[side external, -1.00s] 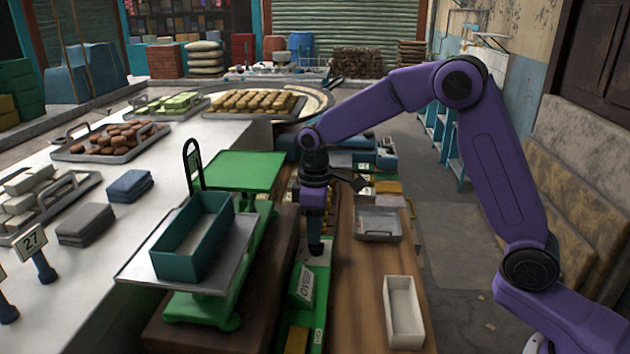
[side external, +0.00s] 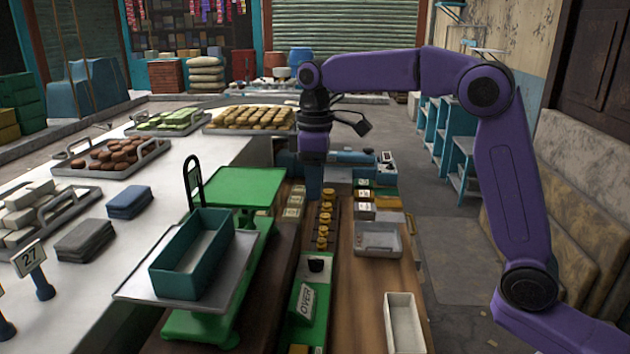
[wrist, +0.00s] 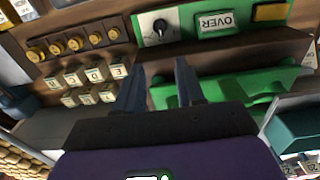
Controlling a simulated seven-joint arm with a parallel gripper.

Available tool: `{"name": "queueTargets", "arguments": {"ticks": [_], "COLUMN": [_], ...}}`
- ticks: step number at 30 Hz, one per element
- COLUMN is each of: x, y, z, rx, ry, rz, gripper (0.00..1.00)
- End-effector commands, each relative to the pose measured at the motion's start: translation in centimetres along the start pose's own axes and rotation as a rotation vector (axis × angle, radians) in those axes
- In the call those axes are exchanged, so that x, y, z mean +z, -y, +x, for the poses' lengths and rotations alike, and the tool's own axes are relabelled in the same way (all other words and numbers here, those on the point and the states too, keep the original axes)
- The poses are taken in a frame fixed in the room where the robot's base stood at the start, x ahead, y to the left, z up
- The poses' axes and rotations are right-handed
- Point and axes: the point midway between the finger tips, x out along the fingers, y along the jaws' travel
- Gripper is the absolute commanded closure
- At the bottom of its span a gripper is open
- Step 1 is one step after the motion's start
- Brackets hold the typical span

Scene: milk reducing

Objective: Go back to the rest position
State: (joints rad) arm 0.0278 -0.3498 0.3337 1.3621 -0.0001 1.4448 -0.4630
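My purple arm holds my gripper (side external: 313,190) pointing down, raised above the counter near the row of brass weights (side external: 325,220). In the wrist view my gripper (wrist: 160,75) shows two dark fingers standing apart with nothing between them. Below and beyond them are the green panel (wrist: 200,90), a black knob (wrist: 160,27) and a sign reading OVER (wrist: 215,22). In the side view the knob (side external: 316,265) and the OVER sign (side external: 304,302) stand clear of my gripper.
The green balance scale (side external: 240,190) holds a teal tray (side external: 192,254) at left. Lettered blocks (wrist: 92,75) stand near the brass weights. The space above the counter is clear.

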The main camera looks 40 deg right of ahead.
Motion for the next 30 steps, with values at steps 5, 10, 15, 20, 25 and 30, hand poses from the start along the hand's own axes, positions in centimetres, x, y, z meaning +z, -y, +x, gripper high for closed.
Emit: {"name": "queueTargets", "arguments": {"ticks": [5, 10, 15, 20, 25, 30], "x": [0.0, 0.0, 0.7, 2.6, 5.5, 9.0], "y": [0.0, 0.1, 1.6, 4.6, 7.9, 11.0], "z": [0.0, 0.1, 0.3, 1.1, 2.3, 3.6], "rx": [0.0, 0.0, 0.0, 0.001, 0.001, 0.001], "ry": [0.0, 0.0, 0.0, -0.004, -0.008, -0.012], "rz": [0.0, -0.001, -0.021, -0.058, -0.098, -0.139], "gripper": [0.62, 0.62, 0.62, 0.62, 0.62, 0.62]}}
